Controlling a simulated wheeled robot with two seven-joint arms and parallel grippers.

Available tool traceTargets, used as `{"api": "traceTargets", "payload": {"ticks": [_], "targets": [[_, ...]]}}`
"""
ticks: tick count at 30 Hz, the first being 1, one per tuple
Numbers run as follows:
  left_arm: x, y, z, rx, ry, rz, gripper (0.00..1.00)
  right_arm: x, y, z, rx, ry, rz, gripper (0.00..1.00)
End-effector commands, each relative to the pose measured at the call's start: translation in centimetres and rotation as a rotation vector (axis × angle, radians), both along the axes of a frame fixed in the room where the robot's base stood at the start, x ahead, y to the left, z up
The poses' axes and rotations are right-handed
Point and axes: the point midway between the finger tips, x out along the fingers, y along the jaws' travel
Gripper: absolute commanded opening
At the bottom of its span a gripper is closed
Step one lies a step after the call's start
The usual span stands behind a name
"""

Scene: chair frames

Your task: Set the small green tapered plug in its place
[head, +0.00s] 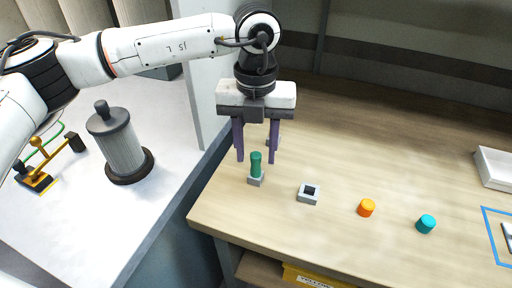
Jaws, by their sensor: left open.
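The green plug (256,163) stands upright at a small grey block (256,181) near the left end of the wooden table. I cannot tell how deep it sits in the block. My left gripper (256,160) points down with its two purple fingers apart, one on each side of the plug in the picture. A gap shows between each finger and the plug. Another grey block (270,141) is partly hidden behind the right finger. A grey block with a square hole (309,193) stands empty to the right. My right gripper is out of view.
An orange cylinder (367,208) and a teal cylinder (426,224) stand on the wooden table (400,140). A white tray (495,168) and a blue outline (490,230) lie at the right. A grey canister (121,145) stands on the white surface at left.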

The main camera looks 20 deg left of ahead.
Motion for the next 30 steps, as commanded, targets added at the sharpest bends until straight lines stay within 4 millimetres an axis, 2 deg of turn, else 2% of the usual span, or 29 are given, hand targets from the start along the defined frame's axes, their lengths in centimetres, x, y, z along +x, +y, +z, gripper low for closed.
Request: {"api": "traceTargets", "payload": {"ticks": [4, 9, 15, 21, 30], "targets": [[0.1, -0.1, 2.6, -0.003, -0.006, -0.001, 0.4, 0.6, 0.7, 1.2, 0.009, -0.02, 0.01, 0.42], [0.1, 0.0, 6.3, -0.001, -0.004, 0.001, 0.4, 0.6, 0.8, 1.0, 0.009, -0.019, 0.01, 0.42], [0.1, 0.0, 9.3, -0.001, -0.002, 0.0, 0.4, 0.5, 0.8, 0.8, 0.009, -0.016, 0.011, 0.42], [0.0, 0.0, 10.3, 0.0, 0.0, -0.001, 0.4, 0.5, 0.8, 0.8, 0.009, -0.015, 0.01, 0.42], [0.0, 0.0, 10.3, 0.0, 0.0, -0.001, 0.4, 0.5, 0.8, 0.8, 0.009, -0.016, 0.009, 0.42]]}}
